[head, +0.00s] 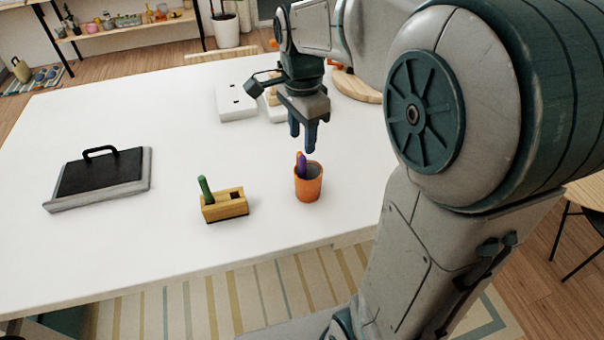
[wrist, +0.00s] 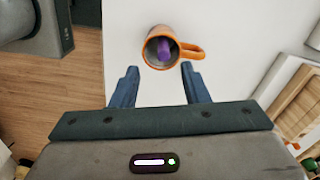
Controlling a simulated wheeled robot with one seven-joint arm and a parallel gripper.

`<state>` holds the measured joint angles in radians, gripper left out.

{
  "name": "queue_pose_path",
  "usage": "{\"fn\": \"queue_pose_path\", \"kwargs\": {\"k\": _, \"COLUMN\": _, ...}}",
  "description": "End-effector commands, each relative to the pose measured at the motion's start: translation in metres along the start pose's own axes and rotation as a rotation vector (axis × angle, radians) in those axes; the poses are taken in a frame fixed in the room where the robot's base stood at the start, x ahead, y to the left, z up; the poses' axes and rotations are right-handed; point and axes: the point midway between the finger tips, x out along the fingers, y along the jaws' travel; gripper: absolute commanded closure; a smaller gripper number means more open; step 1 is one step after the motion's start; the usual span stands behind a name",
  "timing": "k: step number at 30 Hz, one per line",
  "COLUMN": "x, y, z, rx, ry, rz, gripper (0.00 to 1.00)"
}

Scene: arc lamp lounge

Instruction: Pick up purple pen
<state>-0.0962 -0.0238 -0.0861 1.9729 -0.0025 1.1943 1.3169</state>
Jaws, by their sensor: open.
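The purple pen (head: 301,163) stands in an orange mug (head: 308,186) near the front edge of the white table, its top poking above the rim. In the wrist view the pen (wrist: 165,50) shows inside the mug (wrist: 148,57), whose handle points right. My gripper (head: 303,146) hangs fingers down above and just behind the mug. In the wrist view my gripper (wrist: 158,75) has its two blue fingers apart and empty, with the mug beyond their tips. The fingers do not touch the pen.
A wooden block (head: 225,207) holding a green pen (head: 205,189) stands left of the mug. A black-and-grey panel with a handle (head: 103,175) lies farther left on the white table (head: 160,225). A white box (head: 235,102) and a round wooden board (head: 358,88) are behind my gripper.

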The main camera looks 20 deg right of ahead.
Motion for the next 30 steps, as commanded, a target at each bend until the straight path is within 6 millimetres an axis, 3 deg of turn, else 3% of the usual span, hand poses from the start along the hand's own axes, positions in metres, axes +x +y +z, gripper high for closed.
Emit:
{"fn": "queue_pose_path", "kwargs": {"k": 8, "x": 0.025, "y": -0.001, "z": -0.001, "rx": 0.001, "ry": 0.0, "rz": 0.0, "gripper": 0.59}}
{"fn": "queue_pose_path", "kwargs": {"k": 18, "x": 0.069, "y": -0.005, "z": -0.003, "rx": 0.002, "ry": -0.001, "rz": 0.001, "gripper": 0.59}}
{"fn": "queue_pose_path", "kwargs": {"k": 26, "x": 0.073, "y": -0.005, "z": -0.003, "rx": 0.002, "ry": 0.0, "rz": -0.002, "gripper": 0.59}}
{"fn": "queue_pose_path", "kwargs": {"k": 27, "x": 0.073, "y": -0.005, "z": -0.003, "rx": 0.002, "ry": 0.0, "rz": -0.002, "gripper": 0.61}}
{"fn": "queue_pose_path", "kwargs": {"k": 30, "x": 0.073, "y": -0.005, "z": -0.003, "rx": 0.002, "ry": 0.0, "rz": -0.002, "gripper": 0.89}}
